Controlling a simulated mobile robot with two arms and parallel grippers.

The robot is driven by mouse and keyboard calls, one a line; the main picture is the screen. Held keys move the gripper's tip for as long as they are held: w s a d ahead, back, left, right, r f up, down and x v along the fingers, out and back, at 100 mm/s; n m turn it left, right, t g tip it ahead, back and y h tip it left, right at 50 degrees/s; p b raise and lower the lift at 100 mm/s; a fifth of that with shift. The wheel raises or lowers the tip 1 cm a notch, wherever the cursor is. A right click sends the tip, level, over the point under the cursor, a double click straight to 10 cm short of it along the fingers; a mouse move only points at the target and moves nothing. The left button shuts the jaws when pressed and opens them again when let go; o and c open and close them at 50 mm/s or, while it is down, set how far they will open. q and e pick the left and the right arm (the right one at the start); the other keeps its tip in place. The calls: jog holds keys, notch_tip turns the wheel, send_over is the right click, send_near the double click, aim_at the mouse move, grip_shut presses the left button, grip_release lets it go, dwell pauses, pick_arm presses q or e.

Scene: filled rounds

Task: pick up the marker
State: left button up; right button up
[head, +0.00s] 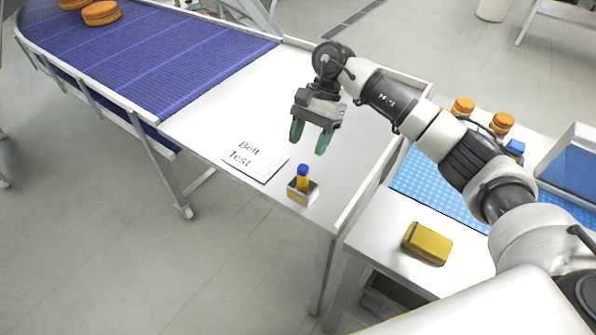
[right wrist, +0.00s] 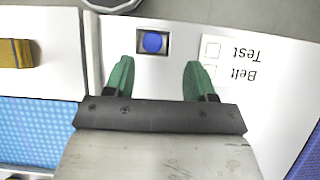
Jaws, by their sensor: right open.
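The marker (head: 302,178) has a blue cap and a yellow body. It stands upright in a small grey holder (head: 312,195) near the front edge of the white table. In the right wrist view the marker (right wrist: 152,42) shows from above as a blue round top inside the dark square holder, between and beyond the fingertips. My right gripper (head: 310,141) is open and empty, above the table and behind the marker; its green fingers point down. In the right wrist view the right gripper (right wrist: 159,70) has its fingers wide apart. My left gripper is not in view.
A "Belt Test" card (head: 255,161) lies left of the holder. A blue conveyor belt (head: 150,50) carries round orange-brown items at the far left. A yellow block (head: 427,243) and a blue mat (head: 430,188) are on the right table. A raised rim (head: 372,174) edges the white table's right side.

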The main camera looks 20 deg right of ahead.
aim_at(300, 181)
jog(key=shift+s+a+f+p, duration=0.2)
jog(key=shift+s+a+f, duration=0.15)
jog(key=shift+s+f, duration=0.3)
jog(key=shift+s+a+f+p, duration=0.2)
jog(key=shift+s+a+f, duration=0.15)
jog(key=shift+s+f, duration=0.2)
jog(key=shift+a+f, duration=0.1)
jog(key=shift+f, duration=0.15)
jog(key=p+x, duration=0.2)
jog(key=x, duration=0.1)
jog(key=p+x, duration=0.1)
jog(key=shift+w+d+f, duration=0.1)
jog(key=shift+d+f, duration=0.1)
jog(key=shift+f, duration=0.1)
jog(key=shift+a+f, duration=0.1)
jog(key=shift+f, duration=0.25)
jog(key=shift+c, duration=0.6)
jog(key=c, duration=0.7)
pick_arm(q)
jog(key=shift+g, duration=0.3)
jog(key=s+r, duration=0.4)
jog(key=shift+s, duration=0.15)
pick_arm(e)
jog(key=shift+c, duration=1)
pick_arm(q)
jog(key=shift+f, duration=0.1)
